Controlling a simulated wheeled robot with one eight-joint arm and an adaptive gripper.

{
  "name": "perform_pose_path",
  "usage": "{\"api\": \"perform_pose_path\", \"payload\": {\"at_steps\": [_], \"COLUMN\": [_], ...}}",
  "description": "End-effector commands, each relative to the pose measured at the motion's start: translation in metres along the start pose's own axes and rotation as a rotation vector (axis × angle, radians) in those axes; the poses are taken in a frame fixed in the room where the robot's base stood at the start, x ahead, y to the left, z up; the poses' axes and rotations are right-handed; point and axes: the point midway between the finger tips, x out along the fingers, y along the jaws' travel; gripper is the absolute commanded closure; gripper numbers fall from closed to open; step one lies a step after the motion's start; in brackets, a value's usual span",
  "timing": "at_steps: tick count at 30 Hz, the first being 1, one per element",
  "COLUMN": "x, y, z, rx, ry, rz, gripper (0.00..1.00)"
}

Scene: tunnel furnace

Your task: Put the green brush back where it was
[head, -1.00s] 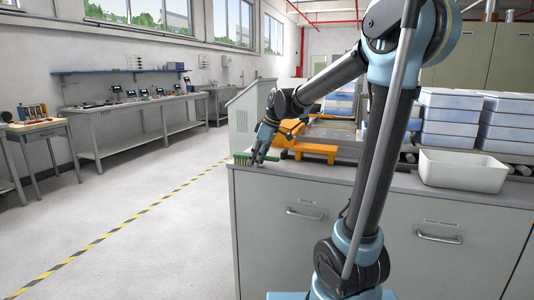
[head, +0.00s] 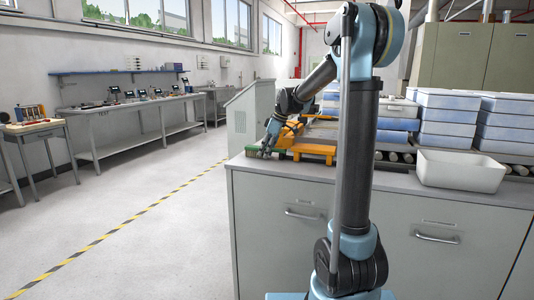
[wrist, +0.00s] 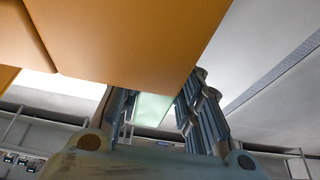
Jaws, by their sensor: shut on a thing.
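The green brush (head: 253,152) is at the far left corner of the grey counter (head: 310,168) in the head view. Its bristle side faces the front. My gripper (head: 266,148) is shut on the brush. In the wrist view a pale green piece of the brush (wrist: 152,110) shows between the fingers of my gripper (wrist: 155,105). A large orange surface (wrist: 120,40) covers much of the upper wrist view and hides part of the brush. Whether the brush touches the counter I cannot tell.
An orange fixture (head: 308,148) stands on the counter just right of my gripper. A white bin (head: 460,171) sits further right. Blue and white boxes (head: 448,118) are stacked behind on rollers. The counter front strip between is bare.

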Motion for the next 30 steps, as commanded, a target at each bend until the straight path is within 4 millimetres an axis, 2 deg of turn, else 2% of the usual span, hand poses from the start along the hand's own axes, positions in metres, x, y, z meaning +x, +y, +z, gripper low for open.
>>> {"api": "perform_pose_path", "payload": {"at_steps": [9, 10, 12, 23, 26, 30], "x": [0.003, 0.003, 0.003, 0.001, -0.005, -0.025], "y": [-0.001, -0.001, -0.001, -0.001, -0.001, -0.001], "z": [0.002, 0.002, 0.002, 0.002, 0.002, 0.003], "rx": [0.000, 0.000, 0.001, 0.001, 0.002, 0.003], "ry": [0.000, 0.000, 0.000, 0.000, 0.000, 0.000], "rz": [0.000, 0.000, 0.000, 0.001, 0.001, 0.001], "gripper": [0.98, 0.61, 0.48, 0.48, 0.48, 0.48]}}
